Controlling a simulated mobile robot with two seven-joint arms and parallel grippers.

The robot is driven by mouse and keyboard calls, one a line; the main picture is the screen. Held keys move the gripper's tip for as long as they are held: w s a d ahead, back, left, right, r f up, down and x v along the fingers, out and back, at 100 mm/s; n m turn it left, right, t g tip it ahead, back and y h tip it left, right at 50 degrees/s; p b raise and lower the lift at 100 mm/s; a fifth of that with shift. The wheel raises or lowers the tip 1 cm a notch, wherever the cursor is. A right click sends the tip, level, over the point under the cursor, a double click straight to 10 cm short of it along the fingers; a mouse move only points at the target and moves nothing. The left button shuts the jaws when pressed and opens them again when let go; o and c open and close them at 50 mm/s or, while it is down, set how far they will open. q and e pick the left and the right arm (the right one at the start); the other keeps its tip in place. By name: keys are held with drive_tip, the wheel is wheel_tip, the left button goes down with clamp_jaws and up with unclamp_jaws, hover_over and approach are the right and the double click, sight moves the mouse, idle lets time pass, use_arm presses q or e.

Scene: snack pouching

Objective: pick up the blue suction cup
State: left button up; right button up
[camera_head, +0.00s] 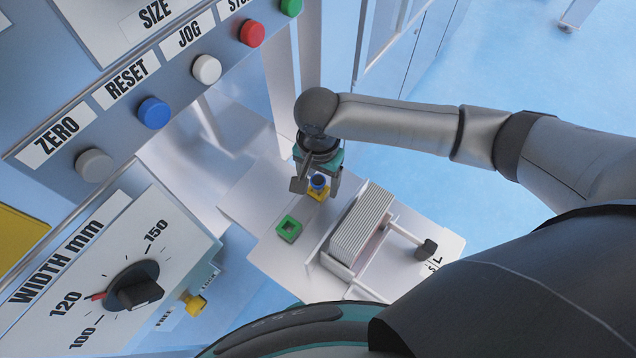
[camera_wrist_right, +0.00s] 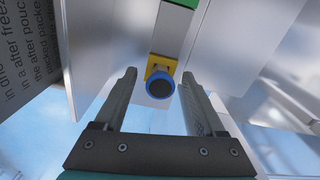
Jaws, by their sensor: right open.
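The blue suction cup (camera_head: 318,182) sits upright at a yellow square base (camera_head: 317,193) on the white machine plate. In the right wrist view the cup (camera_wrist_right: 160,86) shows as a blue ring with a dark centre, and the yellow base (camera_wrist_right: 162,64) is behind it. My right gripper (camera_head: 318,188) is open, with one finger on each side of the cup. In the wrist view its fingertips (camera_wrist_right: 160,76) flank the cup with a gap on both sides, and nothing is gripped. My left gripper is not in view.
A green square holder (camera_head: 288,228) stands beside the yellow base. A stack of pale pouches (camera_head: 362,221) in a rack is close to the right finger. The control panel with a blue button (camera_head: 153,112) and a dial (camera_head: 140,291) fills the left side.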

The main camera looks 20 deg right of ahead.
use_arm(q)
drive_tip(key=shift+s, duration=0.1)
use_arm(e)
drive_tip(key=c, duration=0.3)
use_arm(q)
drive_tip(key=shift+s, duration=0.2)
use_arm(e)
clamp_jaws()
drive_tip(key=shift+r, duration=0.1)
wheel_tip(320, 180, up, 20)
drive_tip(key=p, duration=0.6)
use_arm(q)
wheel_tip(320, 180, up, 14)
drive_tip(key=p, duration=0.8)
use_arm(e)
wheel_tip(320, 180, up, 5)
hover_over(318, 180)
